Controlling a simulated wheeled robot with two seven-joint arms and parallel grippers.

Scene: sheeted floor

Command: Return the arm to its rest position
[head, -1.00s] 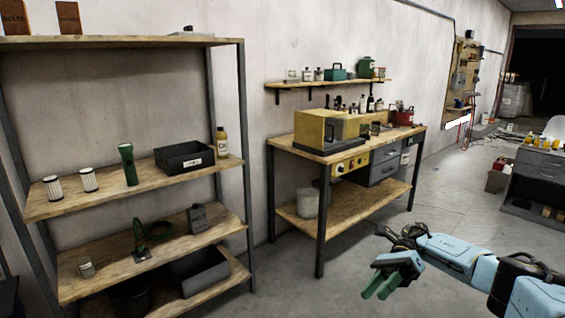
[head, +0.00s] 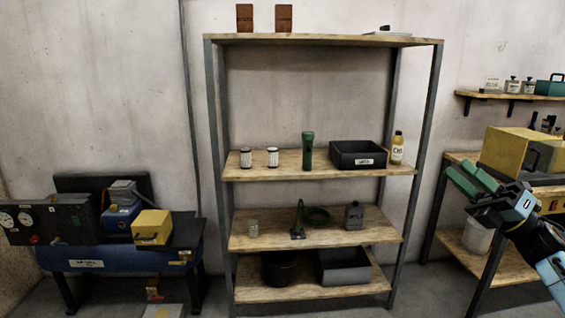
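My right gripper (head: 463,174) is at the right side of the head view, with its arm coming in from the lower right. Its two green fingers point up and left, with a gap between them and nothing held. It is raised in front of the workbench (head: 462,158), apart from the shelf unit (head: 437,95). My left gripper and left arm are not in view.
The shelf unit holds a green flashlight (head: 307,150), a black bin (head: 358,143), a yellow bottle (head: 397,148) and white cylinders. A yellow machine (head: 505,150) stands on the workbench. Little floor shows.

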